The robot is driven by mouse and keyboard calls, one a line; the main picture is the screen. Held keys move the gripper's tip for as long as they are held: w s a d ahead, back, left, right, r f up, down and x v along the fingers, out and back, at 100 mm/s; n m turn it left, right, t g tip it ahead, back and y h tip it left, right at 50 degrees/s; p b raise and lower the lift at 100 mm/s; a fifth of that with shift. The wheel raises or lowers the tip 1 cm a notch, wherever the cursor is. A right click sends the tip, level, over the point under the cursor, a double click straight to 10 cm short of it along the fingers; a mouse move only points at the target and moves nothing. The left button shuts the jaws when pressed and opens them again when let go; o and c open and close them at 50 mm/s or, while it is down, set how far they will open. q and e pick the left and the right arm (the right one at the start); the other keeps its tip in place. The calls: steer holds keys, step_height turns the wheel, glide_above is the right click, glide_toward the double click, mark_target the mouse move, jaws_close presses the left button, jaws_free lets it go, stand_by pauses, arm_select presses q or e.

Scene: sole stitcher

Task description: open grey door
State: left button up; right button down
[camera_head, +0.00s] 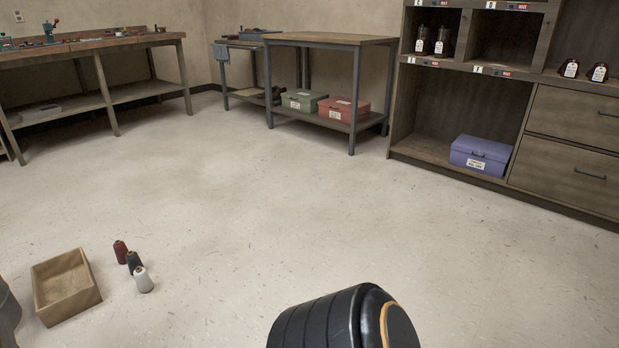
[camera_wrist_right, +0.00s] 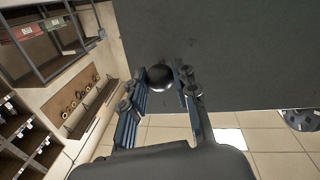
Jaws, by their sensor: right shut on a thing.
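The grey door (camera_wrist_right: 225,55) shows in the right wrist view as a flat dark grey panel across the top and right. A round black knob (camera_wrist_right: 160,77) stands out at its lower edge in that picture. My right gripper (camera_wrist_right: 163,82) is shut on the knob, with one finger on each side of it. The door does not show in the head view, and what it closes off is hidden. My left gripper is in neither view.
In the head view, a wooden box (camera_head: 65,288) and three thread spools (camera_head: 136,264) are on the floor at left. A workbench (camera_head: 318,40) and a shelf cabinet (camera_head: 430,115) stand at the back. The middle floor (camera_head: 260,200) is clear.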

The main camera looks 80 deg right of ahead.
steer(key=shift+w+a, duration=0.1)
steer(key=shift+a, duration=0.05)
steer(key=c, duration=1)
jaws_free()
steer(key=shift+c, duration=0.2)
step_height(320, 180, up, 10)
